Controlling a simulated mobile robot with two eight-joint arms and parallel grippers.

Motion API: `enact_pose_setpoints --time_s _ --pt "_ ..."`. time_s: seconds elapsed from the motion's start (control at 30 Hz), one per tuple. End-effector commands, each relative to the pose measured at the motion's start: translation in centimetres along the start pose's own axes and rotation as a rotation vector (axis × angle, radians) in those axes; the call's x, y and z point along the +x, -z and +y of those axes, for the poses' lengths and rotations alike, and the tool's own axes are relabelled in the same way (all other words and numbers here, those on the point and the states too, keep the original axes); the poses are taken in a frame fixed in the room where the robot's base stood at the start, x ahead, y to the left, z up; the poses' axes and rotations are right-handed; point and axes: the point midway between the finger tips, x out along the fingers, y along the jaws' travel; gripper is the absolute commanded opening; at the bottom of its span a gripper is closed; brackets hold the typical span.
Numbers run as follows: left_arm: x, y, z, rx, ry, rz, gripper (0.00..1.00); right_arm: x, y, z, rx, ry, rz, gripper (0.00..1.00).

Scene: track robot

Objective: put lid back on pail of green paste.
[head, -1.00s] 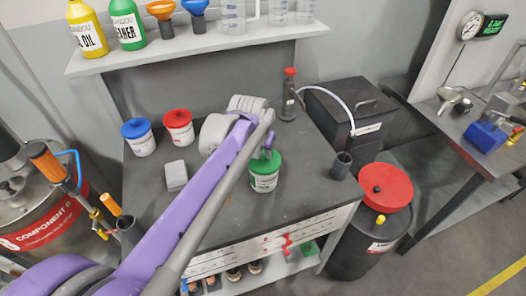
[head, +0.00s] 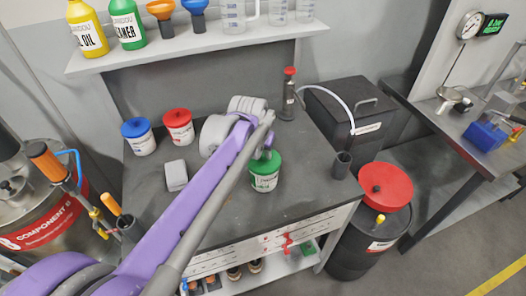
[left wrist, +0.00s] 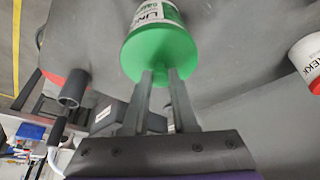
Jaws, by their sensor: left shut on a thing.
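The pail of green paste (head: 264,181) is white with a label and stands upright on the grey workbench. Its green lid (head: 266,162) sits on top of the pail and looks level. My left gripper (left wrist: 160,76) comes over the pail from behind and is shut on the lid, at its knob, which the fingers hide. In the left wrist view the lid (left wrist: 158,52) lies against the rim of the pail (left wrist: 156,14), with no gap that I can see. My right gripper is not in view.
A blue-lidded pail (head: 138,138) and a red-lidded pail (head: 179,128) stand at the back left of the bench (head: 222,222). A grey block (head: 176,175) lies nearer. A dark cup (head: 341,165) stands at the right edge, and a red-capped bottle (head: 288,100) at the back.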

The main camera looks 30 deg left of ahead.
Motion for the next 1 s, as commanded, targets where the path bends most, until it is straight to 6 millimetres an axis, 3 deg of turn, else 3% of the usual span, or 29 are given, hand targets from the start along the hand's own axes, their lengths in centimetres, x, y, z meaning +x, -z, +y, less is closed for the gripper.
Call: enact_pose_setpoints --time_s 0.23,0.27,0.43,0.63,0.8,1.0 --pt "0.02 -0.01 0.0 0.0 0.0 0.0 0.0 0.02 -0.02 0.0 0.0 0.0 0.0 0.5" --pt "0.02 -0.01 0.0 0.0 0.0 0.0 0.31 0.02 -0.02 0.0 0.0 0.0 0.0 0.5" --pt "0.02 -0.01 0.0 0.0 0.0 0.0 0.61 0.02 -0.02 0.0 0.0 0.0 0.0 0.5" --pt "0.02 -0.01 0.0 0.0 0.0 0.0 0.61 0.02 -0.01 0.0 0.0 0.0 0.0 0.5" --pt "0.02 -0.01 0.0 0.0 0.0 0.0 0.9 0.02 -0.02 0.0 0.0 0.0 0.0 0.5" --pt "0.02 -0.01 0.0 0.0 0.0 0.0 0.91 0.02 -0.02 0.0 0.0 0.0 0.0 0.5"
